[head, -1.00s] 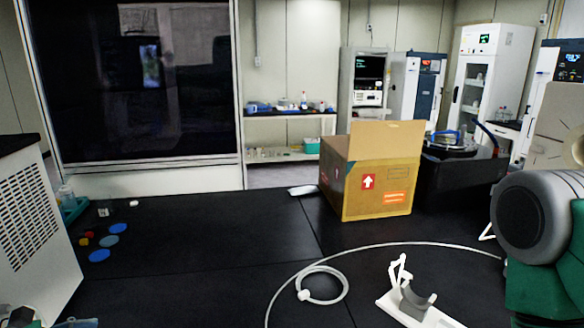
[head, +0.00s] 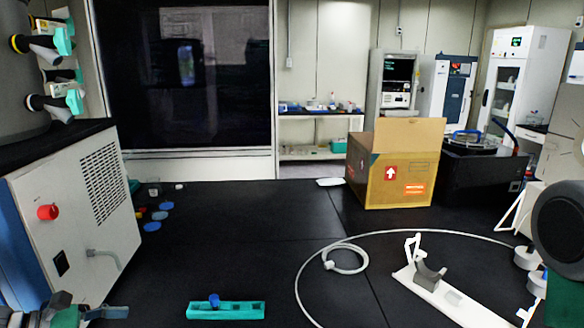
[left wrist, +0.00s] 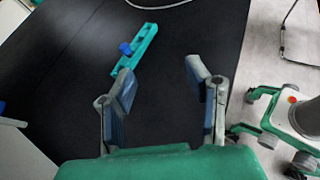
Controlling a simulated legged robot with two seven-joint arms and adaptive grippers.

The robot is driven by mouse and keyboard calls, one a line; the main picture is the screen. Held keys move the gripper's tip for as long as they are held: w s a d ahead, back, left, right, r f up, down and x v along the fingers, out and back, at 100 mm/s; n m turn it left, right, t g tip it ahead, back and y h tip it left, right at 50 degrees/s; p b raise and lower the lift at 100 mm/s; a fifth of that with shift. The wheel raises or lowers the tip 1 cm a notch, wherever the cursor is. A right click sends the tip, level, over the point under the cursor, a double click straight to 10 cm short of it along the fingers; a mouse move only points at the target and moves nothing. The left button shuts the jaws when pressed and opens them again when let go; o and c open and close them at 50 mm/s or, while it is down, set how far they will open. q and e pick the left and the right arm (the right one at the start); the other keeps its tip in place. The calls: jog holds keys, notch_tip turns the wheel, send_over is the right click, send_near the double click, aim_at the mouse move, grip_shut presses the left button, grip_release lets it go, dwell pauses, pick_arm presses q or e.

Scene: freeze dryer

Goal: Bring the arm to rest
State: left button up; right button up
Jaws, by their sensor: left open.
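My left gripper (left wrist: 160,75) is open and empty in the left wrist view, its two blue-padded fingers apart above the black bench. In the head view, part of its arm shows at the bottom left corner. A teal rack (head: 240,310) with one blue-capped item (head: 214,299) lies at the front of the bench. The rack also shows in the left wrist view (left wrist: 145,45), just beyond the fingers and apart from them. My right arm shows only as a dark round joint with green at the right edge of the head view; its gripper is out of view.
A white machine with a red knob (head: 48,212) stands at the left. A cardboard box (head: 400,175) is at the back right. A white stand (head: 445,295) and a looped white tube (head: 345,262) lie at the front right. The middle of the bench (head: 250,225) is clear.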

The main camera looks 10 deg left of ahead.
pick_arm(q)
jog(key=s+d+f+m+g+y, duration=0.2)
jog(key=s+f+m+g+y, duration=0.55)
jog(key=s+f+m, duration=0.45)
jog(key=s+d+f+m+g+y, duration=0.1)
jog(key=s+d+f+m, duration=0.2)
jog(key=s+d+m, duration=0.3)
jog(key=s+d+f+m+g+y, duration=0.1)
jog(key=s+d+f+m, duration=0.25)
jog(key=s+m, duration=0.4)
jog(key=w+d+f+m+t+b, duration=0.1)
jog(key=w+f+b, duration=0.2)
jog(key=f+b, duration=0.8)
jog(key=shift+w+f+b, duration=0.15)
jog(key=shift+w+b, duration=0.1)
jog(key=shift+b, duration=0.7)
pick_arm(e)
notch_tip(320, 180, down, 13)
jog(key=shift+w+d, duration=0.15)
jog(key=shift+w, duration=0.05)
pick_arm(q)
jog(key=shift+m, duration=0.25)
jog(key=shift+c, duration=0.8)
pick_arm(e)
jog(key=shift+c, duration=0.7)
pick_arm(q)
jog(key=shift+c, duration=0.4)
